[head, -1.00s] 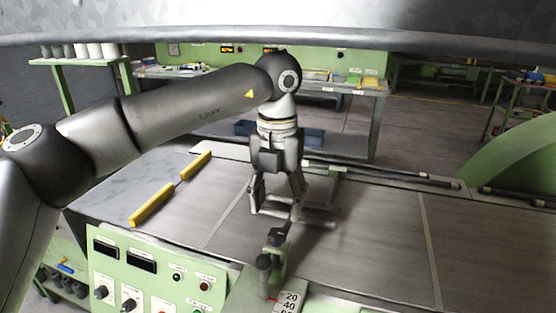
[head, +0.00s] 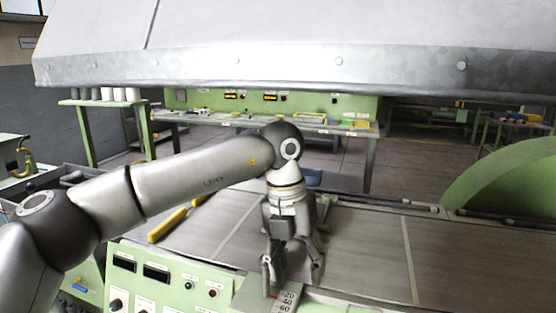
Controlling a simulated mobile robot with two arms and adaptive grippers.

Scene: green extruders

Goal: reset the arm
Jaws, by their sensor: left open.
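My left arm comes in from the left, and its gripper (head: 293,283) points down at the front edge of the machine top. Its fingers are open and spread above a scale plate (head: 287,301) marked with numbers. A dark lever with a handle stood by this plate earlier; now it is overlapped by the fingers, and I cannot tell whether they touch it. Nothing is clearly held. My right gripper does not show.
A green control panel (head: 160,288) with displays and knobs is at the front left. A yellow bar (head: 167,225) lies on the machine top (head: 365,245). A metal hood (head: 300,68) hangs above. A green curved guard (head: 510,185) stands at the right. The machine top right of the gripper is clear.

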